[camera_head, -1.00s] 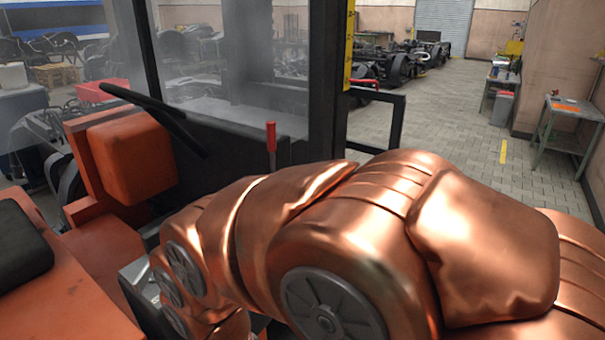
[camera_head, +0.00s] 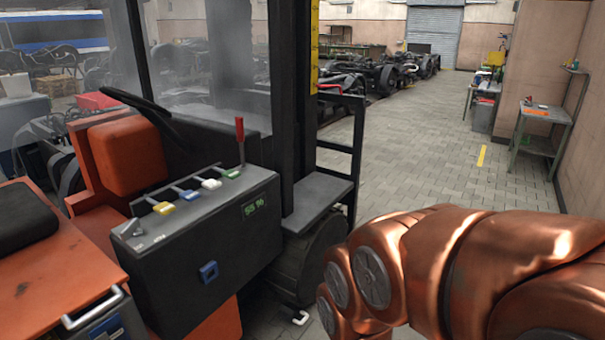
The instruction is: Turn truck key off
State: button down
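The orange truck (camera_head: 107,236) fills the left half of the view. Its dark control console (camera_head: 170,285) has several levers with coloured knobs, a red-handled lever (camera_head: 240,142) and a lit green display (camera_head: 253,206). A small blue part (camera_head: 208,271) sits on the console's side face. A small grey part (camera_head: 130,229) stands on the console's left top. I cannot tell which of these, if either, is the key. My copper arm is at the lower right, apart from the console. My gripper is out of view.
A black mast post (camera_head: 293,100) and a black step-like ledge (camera_head: 318,192) stand right of the console, above a wheel (camera_head: 308,262). A steering wheel (camera_head: 150,108) is behind it. Paved floor (camera_head: 430,165) is clear toward the shutter door (camera_head: 434,32). A green table (camera_head: 540,130) stands at right.

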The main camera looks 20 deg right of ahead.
aim_at(132, 229)
jog(key=z, duration=0.7)
jog(key=i, duration=0.65)
jog(key=z, duration=1.1)
jog(key=i, duration=1.1)
jog(key=u, duration=0.45)
jog(key=i, duration=0.85)
jog(key=u, duration=1.2)
jog(key=i, duration=0.3)
jog(key=u, duration=2.65)
jog(key=k, duration=0.3)
jog(key=u, duration=0.05)
